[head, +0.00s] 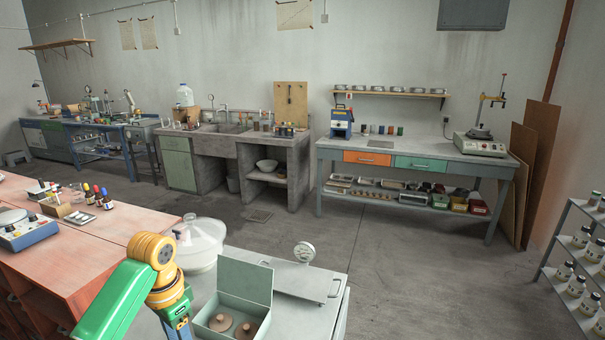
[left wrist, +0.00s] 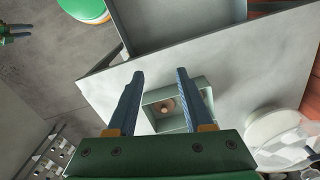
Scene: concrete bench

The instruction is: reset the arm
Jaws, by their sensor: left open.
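Beyond the fingers is a small grey-green box (left wrist: 205,88) with a brown round piece (left wrist: 167,104) inside. In the head view this box (head: 245,281) stands with its lid raised and holds two brown round pieces. At the wrist view's left edge is a small green and blue part, perhaps my right gripper (left wrist: 16,33); its jaws are unclear.
A white round lidded vessel (head: 198,243) stands left of the box. A red-topped bench (head: 110,238) with bottles is at left. The concrete floor (head: 400,285) ahead is clear.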

